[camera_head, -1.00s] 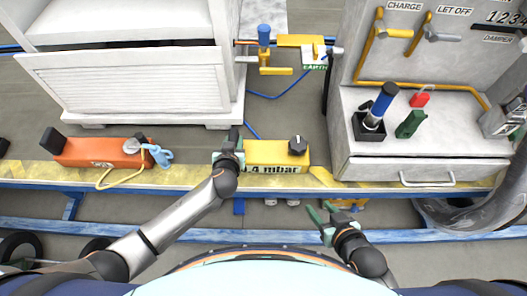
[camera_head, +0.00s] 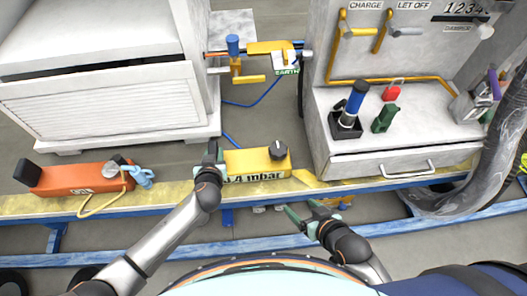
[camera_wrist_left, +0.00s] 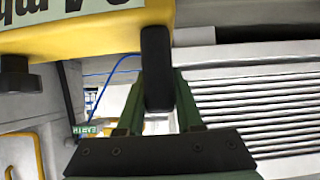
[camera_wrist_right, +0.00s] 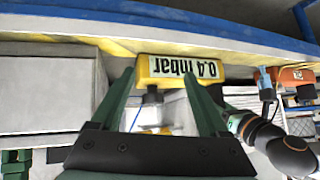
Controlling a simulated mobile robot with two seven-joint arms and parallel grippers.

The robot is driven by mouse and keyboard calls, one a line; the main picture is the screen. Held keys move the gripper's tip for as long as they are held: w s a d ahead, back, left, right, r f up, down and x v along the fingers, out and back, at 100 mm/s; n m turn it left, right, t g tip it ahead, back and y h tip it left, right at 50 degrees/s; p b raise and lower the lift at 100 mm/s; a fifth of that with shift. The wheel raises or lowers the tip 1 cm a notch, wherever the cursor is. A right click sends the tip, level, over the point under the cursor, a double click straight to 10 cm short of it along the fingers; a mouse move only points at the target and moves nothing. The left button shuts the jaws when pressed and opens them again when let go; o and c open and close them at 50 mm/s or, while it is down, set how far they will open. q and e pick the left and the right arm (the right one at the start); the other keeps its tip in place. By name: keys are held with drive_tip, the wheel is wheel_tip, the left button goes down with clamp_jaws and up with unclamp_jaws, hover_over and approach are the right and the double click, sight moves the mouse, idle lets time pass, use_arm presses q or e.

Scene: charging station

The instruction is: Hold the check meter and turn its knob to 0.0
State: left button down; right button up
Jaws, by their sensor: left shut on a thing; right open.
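The yellow check meter (camera_head: 256,162) sits on the yellow ledge, its front label reading 0.4 mbar. Its black knob (camera_head: 278,150) stands on top near its right end. My left gripper (camera_head: 211,160) is shut on the black handle (camera_wrist_left: 156,68) at the meter's left end. My right gripper (camera_head: 301,214) is open and empty, below and in front of the meter's right end. In the right wrist view, the meter (camera_wrist_right: 178,68) shows beyond the open fingers, with the knob (camera_wrist_right: 152,95) between them, apart from both.
An orange box (camera_head: 80,179) with a blue clip lies left on the ledge. A grey cabinet with a drawer (camera_head: 400,165) stands close on the right. A white louvred cabinet (camera_head: 110,105) stands behind left. A blue rail (camera_head: 270,242) runs in front.

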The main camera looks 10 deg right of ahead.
drive_tip(key=shift+o, duration=1.3)
drive_tip(key=w+a+m+g+y, duration=0.1)
drive_tip(key=w+a+m+g, duration=0.1)
drive_tip(key=w+a, duration=0.3)
drive_tip(key=shift+w+f, duration=0.45)
drive_tip(key=shift+w, duration=0.3)
drive_tip(key=m+g+h, duration=0.4)
drive_tip(key=m+g, duration=0.3)
approach(278, 149)
drive_tip(key=f, duration=0.9)
drive_tip(key=shift+s+f, duration=0.1)
drive_tip(key=shift+s, duration=0.1)
drive_tip(key=c, duration=1.4)
